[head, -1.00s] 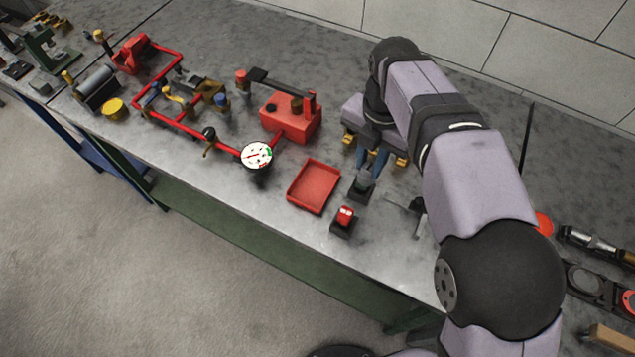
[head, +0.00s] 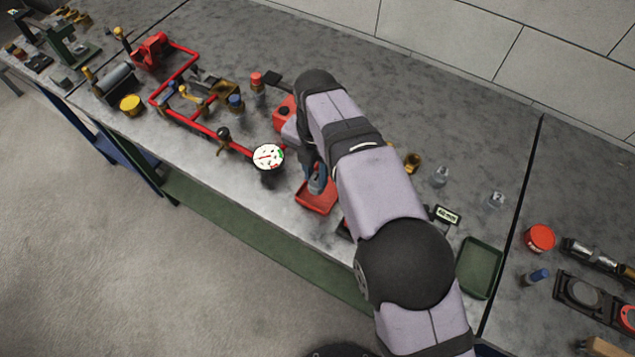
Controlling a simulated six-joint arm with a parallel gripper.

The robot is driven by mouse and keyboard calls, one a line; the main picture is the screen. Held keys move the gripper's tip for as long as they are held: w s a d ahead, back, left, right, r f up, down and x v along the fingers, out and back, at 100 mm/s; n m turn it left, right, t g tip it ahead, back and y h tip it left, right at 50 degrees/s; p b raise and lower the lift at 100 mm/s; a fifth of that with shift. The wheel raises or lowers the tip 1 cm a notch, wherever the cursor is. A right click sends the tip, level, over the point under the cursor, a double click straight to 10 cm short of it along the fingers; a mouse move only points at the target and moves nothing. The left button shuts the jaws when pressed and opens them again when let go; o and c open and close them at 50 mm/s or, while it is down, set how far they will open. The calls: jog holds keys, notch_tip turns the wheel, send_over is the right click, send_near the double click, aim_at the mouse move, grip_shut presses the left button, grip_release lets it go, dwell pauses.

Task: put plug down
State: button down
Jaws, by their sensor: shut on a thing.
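My gripper (head: 316,183) is over the red tray (head: 311,201), its fingers pointing down, at or just above the tray floor. It is shut on the plug, a small grey piece mostly hidden between and below the fingers. I cannot tell whether the plug touches the tray. My arm hides the tray's right part.
The round white gauge (head: 268,157) on the red pipe stands close left of the tray. The red pump block (head: 285,113) is behind my gripper, partly hidden. A green tray (head: 480,267) and a red round tin (head: 540,237) are to the right.

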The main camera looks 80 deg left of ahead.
aim_at(317, 187)
jog(key=shift+f+p, duration=0.9)
jog(key=shift+f, duration=1.85)
jog(key=shift+f, duration=0.1)
jog(key=shift+f, duration=0.1)
jog(key=c, duration=1.6)
grip_release()
jog(key=shift+o, duration=0.2)
notch_tip(317, 187, up, 12)
jog(key=b, duration=0.4)
jog(key=shift+r, duration=0.2)
jog(key=shift+w, duration=0.1)
